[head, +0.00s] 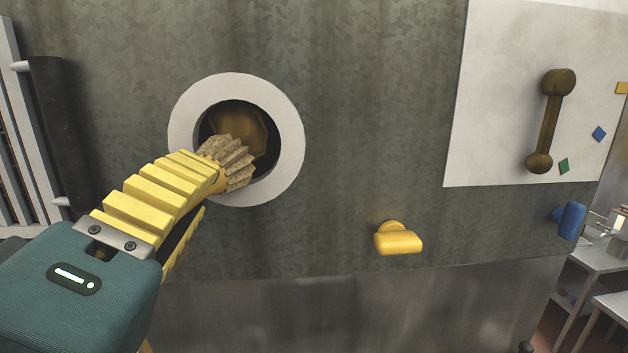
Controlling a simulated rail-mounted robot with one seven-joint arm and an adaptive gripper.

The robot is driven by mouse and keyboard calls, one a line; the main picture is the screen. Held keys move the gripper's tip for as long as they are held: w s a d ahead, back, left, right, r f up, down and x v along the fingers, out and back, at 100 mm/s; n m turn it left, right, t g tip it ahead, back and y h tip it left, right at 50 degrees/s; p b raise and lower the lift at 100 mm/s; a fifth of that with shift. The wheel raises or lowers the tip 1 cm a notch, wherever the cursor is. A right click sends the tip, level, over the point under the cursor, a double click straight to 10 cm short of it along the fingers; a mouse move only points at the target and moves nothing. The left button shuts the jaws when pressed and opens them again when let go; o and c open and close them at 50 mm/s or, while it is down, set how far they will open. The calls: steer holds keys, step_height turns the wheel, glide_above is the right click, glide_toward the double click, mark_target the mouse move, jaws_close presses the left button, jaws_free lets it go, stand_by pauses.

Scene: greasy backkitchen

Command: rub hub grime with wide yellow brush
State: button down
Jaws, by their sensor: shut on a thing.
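A round opening with a wide white ring (290,130) sits in the grey-green mottled wall. Inside its dark recess is a brown, grimy hub (243,122). My gripper (207,188), teal with ribbed yellow fingers, reaches in from the lower left and is shut on the brush. The brush (232,158) shows tan bristle tufts at the lower left of the opening, overlapping the hub's lower edge in the picture. Whether the bristles touch the hub is not clear. The brush's handle is mostly hidden by my fingers.
A yellow peg-like holder (398,240) and a blue one (569,220) stick out of the wall. A white panel (490,90) at upper right carries a brown double-knobbed bar (549,120) and small coloured markers. A dark vertical handle (60,130) is at left. Shelving (597,262) stands at far right.

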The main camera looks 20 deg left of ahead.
mark_target(247, 166)
steer(key=shift+w+f, duration=0.15)
steer(key=shift+w+d, duration=0.3)
steer(key=shift+d, duration=0.5)
steer(key=shift+w+d, duration=0.25)
steer(key=shift+d, duration=0.5)
steer(key=shift+s+a+r, duration=0.1)
steer(key=shift+s+a, duration=0.15)
steer(key=shift+a, duration=0.25)
steer(key=shift+s+a+r, duration=0.1)
steer(key=shift+s+a, duration=0.15)
steer(key=shift+a, duration=0.25)
steer(key=shift+a+p, duration=0.15)
steer(key=shift+p, duration=0.2)
